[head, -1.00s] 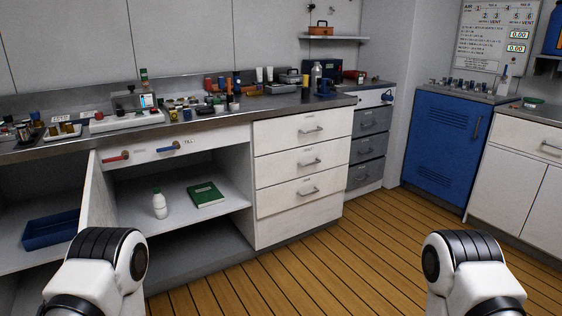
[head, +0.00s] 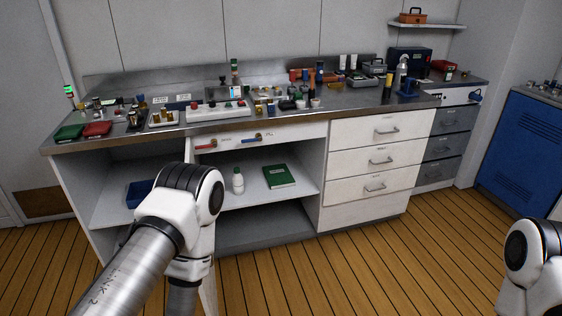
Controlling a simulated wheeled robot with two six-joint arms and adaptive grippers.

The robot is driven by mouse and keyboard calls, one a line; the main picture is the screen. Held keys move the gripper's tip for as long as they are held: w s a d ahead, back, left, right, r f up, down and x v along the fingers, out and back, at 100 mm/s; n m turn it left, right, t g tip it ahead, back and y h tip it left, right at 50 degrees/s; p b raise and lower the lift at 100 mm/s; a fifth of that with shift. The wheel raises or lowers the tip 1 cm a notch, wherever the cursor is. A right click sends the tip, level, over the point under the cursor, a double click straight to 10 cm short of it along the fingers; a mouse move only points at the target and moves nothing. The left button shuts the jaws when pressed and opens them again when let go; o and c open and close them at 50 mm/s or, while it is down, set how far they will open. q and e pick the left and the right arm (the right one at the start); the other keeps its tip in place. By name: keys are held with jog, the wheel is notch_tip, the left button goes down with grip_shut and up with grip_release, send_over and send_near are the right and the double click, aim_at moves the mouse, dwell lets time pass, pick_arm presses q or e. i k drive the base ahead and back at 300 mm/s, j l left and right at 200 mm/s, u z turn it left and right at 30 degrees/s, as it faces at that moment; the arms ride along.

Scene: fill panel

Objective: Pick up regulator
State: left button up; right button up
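No regulator can be made out with certainty. Many small metal and brass fittings stand on the steel workbench (head: 360,97), too small to tell apart; one brass-coloured piece (head: 142,103) is at the left part of the bench near a small tray (head: 163,119). My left arm shows at the lower left in front of the bench, and my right arm at the lower right edge. Neither gripper is in the picture.
A white control box (head: 215,111) sits mid-bench, with green (head: 70,132) and red (head: 97,129) items at the left end. The open shelf below holds a white bottle (head: 238,181), a green book (head: 279,176) and a blue tray (head: 139,192). Wooden floor before the drawers is clear.

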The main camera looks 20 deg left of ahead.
aim_at(97, 103)
jog(key=i+l+u, duration=0.4)
jog(key=l, duration=0.2)
jog(key=l+u, duration=0.2)
jog(key=l, duration=0.15)
jog(key=u, duration=0.95)
